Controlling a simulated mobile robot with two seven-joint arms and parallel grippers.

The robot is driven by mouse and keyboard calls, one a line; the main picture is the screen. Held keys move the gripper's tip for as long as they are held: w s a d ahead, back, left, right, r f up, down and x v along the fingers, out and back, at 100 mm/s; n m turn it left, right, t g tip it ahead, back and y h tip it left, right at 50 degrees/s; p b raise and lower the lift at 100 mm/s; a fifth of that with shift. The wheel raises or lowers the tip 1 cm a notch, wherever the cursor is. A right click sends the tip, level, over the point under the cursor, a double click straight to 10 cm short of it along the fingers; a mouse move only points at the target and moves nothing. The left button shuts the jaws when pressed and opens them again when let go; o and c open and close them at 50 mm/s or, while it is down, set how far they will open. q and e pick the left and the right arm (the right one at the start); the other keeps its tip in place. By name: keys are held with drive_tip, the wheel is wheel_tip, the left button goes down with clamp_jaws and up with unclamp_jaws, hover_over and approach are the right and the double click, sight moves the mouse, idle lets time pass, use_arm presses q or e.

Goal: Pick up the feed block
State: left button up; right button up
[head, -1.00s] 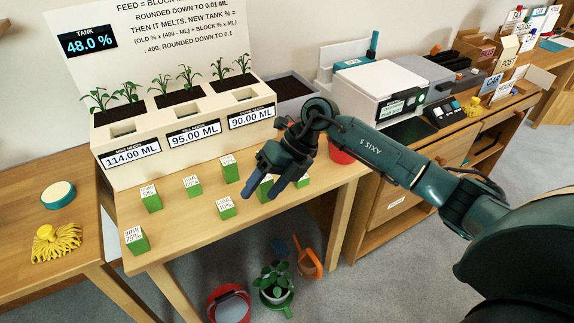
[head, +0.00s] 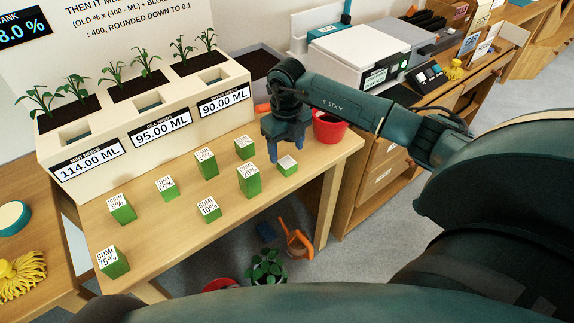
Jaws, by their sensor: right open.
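Several green feed blocks with white labelled tops stand on the wooden table. One block (head: 114,263) at the front left reads 75%. Another block (head: 123,210) reads 5%, and one near the front edge (head: 208,212) reads 10%. A taller block (head: 248,181) stands right of the middle. The rightmost block (head: 288,167) has a top too small to read. My right gripper (head: 287,152) is open and empty, fingers pointing down, just behind and above that rightmost block. Whether a finger touches the block I cannot tell. My left gripper is out of view.
A white planter (head: 180,142) with seedlings and ML readouts stands along the back. A red pot (head: 329,128) stands right of my right gripper. The table's right end is close to the rightmost block. A leafy plant (head: 266,269) stands on the floor.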

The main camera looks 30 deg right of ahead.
sight(287, 170)
wheel_tip(287, 170, down, 5)
drive_tip(key=shift+s+f, duration=0.1)
drive_tip(key=shift+s, duration=0.05)
drive_tip(key=shift+c, duration=0.3)
drive_tip(key=c, duration=1)
